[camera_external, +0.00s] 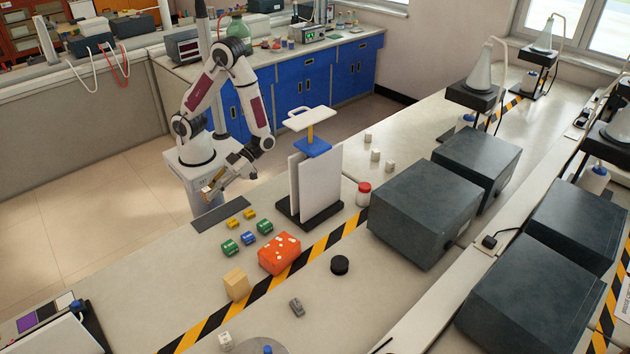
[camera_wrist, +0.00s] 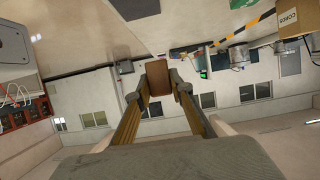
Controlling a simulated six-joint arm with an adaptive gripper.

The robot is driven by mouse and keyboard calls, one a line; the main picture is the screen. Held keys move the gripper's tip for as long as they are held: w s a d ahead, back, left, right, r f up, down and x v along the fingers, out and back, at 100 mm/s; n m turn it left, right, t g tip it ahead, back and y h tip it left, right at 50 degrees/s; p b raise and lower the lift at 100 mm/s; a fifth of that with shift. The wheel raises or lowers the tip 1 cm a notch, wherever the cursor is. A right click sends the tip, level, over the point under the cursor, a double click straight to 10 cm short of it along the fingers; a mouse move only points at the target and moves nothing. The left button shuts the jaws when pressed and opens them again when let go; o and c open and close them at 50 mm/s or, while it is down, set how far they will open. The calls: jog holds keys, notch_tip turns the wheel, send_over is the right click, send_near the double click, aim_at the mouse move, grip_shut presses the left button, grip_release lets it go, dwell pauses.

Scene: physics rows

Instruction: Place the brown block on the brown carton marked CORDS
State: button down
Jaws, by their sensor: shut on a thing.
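The brown block (camera_wrist: 157,77) is between the fingertips of my gripper (camera_wrist: 159,90) in the wrist view, and the fingers are shut on it. In the external view my gripper (camera_external: 211,189) is at the far left edge of the bench, beside a dark flat plate. The block is too small there to make out clearly. The brown carton marked CORDS (camera_wrist: 291,22) shows at the upper right of the wrist view, apart from the block. In the external view a tan carton (camera_external: 236,285) stands near the front of the bench, its lettering unreadable. Its top is bare.
An orange box with white dots (camera_external: 279,254) stands just behind the carton. Several coloured cylinders (camera_external: 248,238) lie between it and the dark plate (camera_external: 220,214). A tall rack with white panels (camera_external: 316,184) and a red-lidded jar (camera_external: 363,194) stand farther right.

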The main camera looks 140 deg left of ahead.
jog(key=w+d, duration=0.7)
jog(key=w, duration=0.3)
notch_tip(320, 180, up, 9)
jog(key=n+t+y, duration=0.4)
jog(key=n+t, duration=0.5)
send_over(235, 272)
jog(key=shift+r, duration=0.1)
jog(key=shift+f, duration=3.15)
jog(key=shift+f, duration=1.85)
